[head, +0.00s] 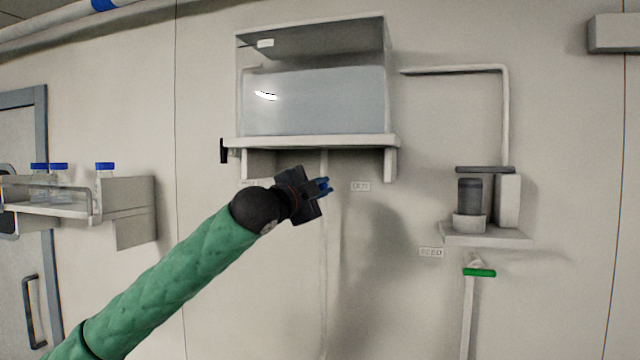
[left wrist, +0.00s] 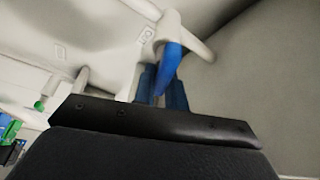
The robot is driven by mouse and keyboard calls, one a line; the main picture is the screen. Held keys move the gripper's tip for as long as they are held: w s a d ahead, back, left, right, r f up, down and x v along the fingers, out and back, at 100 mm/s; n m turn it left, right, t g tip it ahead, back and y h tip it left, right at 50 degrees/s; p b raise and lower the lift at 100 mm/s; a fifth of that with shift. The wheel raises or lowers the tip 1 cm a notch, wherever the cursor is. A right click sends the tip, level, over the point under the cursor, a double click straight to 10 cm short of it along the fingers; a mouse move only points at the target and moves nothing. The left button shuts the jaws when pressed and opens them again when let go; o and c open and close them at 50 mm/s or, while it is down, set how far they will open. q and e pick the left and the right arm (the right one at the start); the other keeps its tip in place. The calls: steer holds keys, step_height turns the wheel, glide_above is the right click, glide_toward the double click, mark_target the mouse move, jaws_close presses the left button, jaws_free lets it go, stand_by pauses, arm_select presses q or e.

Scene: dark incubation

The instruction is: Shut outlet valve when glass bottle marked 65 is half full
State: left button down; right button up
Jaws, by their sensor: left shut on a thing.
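A clear tank (head: 315,100) of pale liquid sits on a white wall shelf, with a white pipe (head: 323,260) running down below it. My left gripper (head: 322,188) is at this pipe, under the shelf. In the left wrist view a bright blue valve handle (left wrist: 168,65) comes off a white pipe fitting (left wrist: 172,24) and runs between the fingers of my left gripper (left wrist: 162,92), which is shut on it. Bottles with blue caps (head: 105,180) stand on a side shelf at the left; no 65 marking is readable. My right gripper is not in view.
A green valve handle (head: 479,272) is on a pipe at the lower right, under a bracket (head: 487,235) with a dark cylinder (head: 469,195). A label reading FEED (head: 431,252) is beside it. A black lever (head: 223,151) is at the tank shelf's left end.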

arm_select(q)
steer(key=m+g+p, duration=0.1)
steer(key=m, duration=0.2)
steer(key=shift+f, duration=0.15)
steer(key=shift+d+f+m+g+y+p, duration=0.1)
steer(key=shift+f+m+g+y+p, duration=0.25)
steer(key=shift+m, duration=0.45)
steer(key=c, duration=1.4)
jaws_free()
steer(key=shift+s, duration=0.1)
steer(key=shift+c, duration=0.2)
